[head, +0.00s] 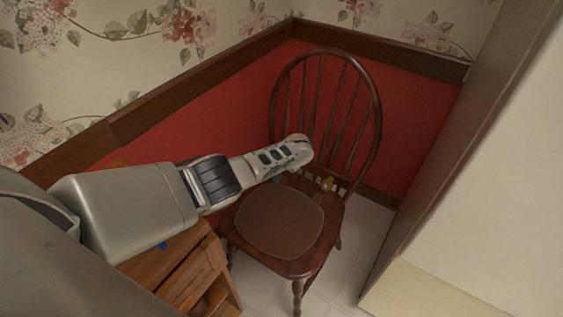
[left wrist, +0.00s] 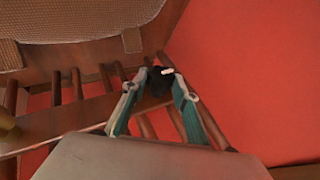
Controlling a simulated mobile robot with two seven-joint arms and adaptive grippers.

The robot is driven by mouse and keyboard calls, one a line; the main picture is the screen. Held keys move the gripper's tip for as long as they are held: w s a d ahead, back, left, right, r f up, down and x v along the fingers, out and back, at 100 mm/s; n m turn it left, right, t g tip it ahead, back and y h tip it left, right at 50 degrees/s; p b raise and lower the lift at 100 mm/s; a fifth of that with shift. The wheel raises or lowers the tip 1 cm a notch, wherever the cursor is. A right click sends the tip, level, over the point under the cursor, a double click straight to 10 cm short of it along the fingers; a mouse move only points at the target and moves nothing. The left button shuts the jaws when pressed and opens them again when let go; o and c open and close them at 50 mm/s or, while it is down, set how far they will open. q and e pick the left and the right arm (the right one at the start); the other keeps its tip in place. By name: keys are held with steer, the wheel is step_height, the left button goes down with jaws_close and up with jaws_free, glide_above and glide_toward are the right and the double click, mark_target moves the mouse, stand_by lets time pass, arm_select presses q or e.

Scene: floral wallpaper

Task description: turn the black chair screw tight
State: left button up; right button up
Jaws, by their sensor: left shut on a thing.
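The dark wooden chair (head: 318,225) has a spindle back and a brown seat cushion (head: 280,219). My left arm reaches in from the left, with its hand (head: 285,154) at the lower part of the chair's back. In the left wrist view my left gripper (left wrist: 158,88) is shut on the black screw (left wrist: 159,82), its two teal-lined fingers on either side. A small white mark shows at the screw's top. The screw is beside the chair's wood and spindles. It cannot be made out in the head view. My right gripper is not in view.
A red lower wall (head: 215,115) with brown trim closes in behind the chair. A wooden cabinet with drawers (head: 195,272) stands at lower left, close under my arm. A tall pale panel (head: 490,170) bounds the right. Some light floor (head: 366,232) is clear beside the chair.

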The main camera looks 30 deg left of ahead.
arm_select(q)
steer(key=shift+f, duration=0.1)
steer(key=o, duration=1.1)
steer(key=shift+d, duration=0.1)
steer(key=shift+s+d+r, duration=0.25)
steer(key=shift+r, duration=0.1)
steer(key=v, duration=1.1)
steer(key=shift+a, duration=0.15)
